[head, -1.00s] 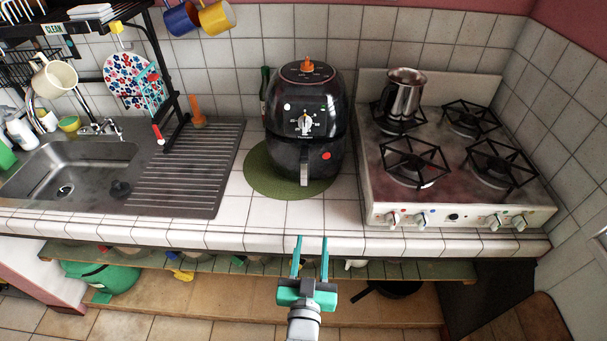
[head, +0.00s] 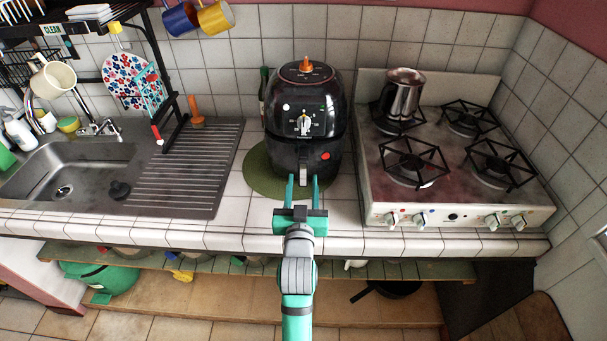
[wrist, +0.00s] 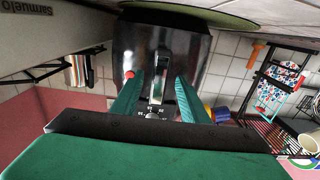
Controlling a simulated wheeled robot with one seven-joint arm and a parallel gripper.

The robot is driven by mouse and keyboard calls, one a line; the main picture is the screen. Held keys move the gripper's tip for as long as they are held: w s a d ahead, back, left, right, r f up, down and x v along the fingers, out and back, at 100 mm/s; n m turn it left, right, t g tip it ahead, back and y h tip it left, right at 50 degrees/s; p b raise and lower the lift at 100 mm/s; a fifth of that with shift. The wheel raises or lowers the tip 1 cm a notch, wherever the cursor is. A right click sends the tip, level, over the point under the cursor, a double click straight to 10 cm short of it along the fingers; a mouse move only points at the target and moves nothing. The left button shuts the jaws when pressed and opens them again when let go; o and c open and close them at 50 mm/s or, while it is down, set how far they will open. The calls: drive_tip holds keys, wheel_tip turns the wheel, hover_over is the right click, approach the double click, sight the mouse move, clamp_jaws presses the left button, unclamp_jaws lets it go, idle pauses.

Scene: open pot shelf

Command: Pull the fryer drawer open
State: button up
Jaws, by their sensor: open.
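The black air fryer (head: 303,115) stands upright on a round green mat (head: 262,178) on the tiled counter. Its drawer handle (head: 303,172) is a short upright grey bar at the lower front, and the drawer looks shut. My gripper (head: 303,182) is open, its two teal fingers pointing at the fryer, one on each side of the handle in the head view. In the wrist view the fryer (wrist: 200,50) appears upside down, and the handle (wrist: 160,75) shows between the open fingers (wrist: 158,92). I cannot tell whether the fingers touch the handle.
A stove (head: 455,215) with a metal pot (head: 403,95) stands to the right. A sink (head: 65,175) with a ribbed drainboard (head: 185,170) lies to the left. The counter's front edge (head: 200,240) runs under my arm. A green bottle (head: 264,85) stands behind the fryer's left side.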

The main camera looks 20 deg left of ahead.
sight(303, 177)
drive_tip(key=shift+x, duration=2)
clamp_jaws()
